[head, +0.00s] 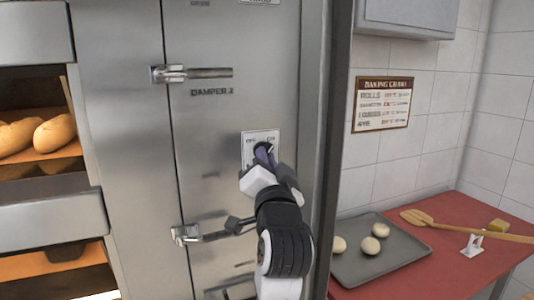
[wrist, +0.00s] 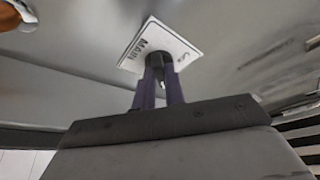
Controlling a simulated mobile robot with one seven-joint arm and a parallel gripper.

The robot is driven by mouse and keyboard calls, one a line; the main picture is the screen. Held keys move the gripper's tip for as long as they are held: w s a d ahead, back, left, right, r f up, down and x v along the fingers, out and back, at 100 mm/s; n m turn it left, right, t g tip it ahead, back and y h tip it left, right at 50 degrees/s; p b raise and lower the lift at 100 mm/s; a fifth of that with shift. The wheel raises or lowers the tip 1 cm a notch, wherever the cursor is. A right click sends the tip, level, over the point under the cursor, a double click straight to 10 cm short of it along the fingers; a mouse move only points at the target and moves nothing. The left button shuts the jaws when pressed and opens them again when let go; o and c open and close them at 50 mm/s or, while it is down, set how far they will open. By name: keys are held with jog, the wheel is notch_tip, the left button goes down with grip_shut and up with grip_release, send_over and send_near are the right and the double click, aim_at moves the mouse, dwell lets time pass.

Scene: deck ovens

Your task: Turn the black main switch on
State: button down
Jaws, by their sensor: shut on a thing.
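The black main switch (wrist: 158,62) sits on a white plate (wrist: 140,44) marked MAIN on the steel oven front in the wrist view. In the head view the same plate (head: 250,137) shows at the right part of the front. My gripper (wrist: 159,80) is at the switch, its two dark purple fingers closed on either side of the knob. In the head view my gripper (head: 264,156) covers most of the switch, so its exact turn angle is hard to tell.
Damper handles (head: 195,73) and (head: 210,234) stick out of the panel left of the plate. Bread loaves (head: 40,133) lie in the open oven deck at left. A red table (head: 440,220) with a dough tray (head: 385,262) stands at right.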

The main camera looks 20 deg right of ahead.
jog(key=shift+m+g+h+p, duration=0.3)
jog(key=shift+m, duration=0.6)
jog(key=c, duration=1.5)
grip_release()
jog(key=shift+o, duration=0.2)
jog(key=b+v, duration=1.2)
jog(key=v, duration=0.1)
jog(key=shift+s+f+b, duration=0.15)
jog(key=shift+s+b, duration=0.15)
jog(key=shift+s, duration=0.05)
jog(key=shift+w+a, duration=0.1)
jog(key=shift+a, duration=0.1)
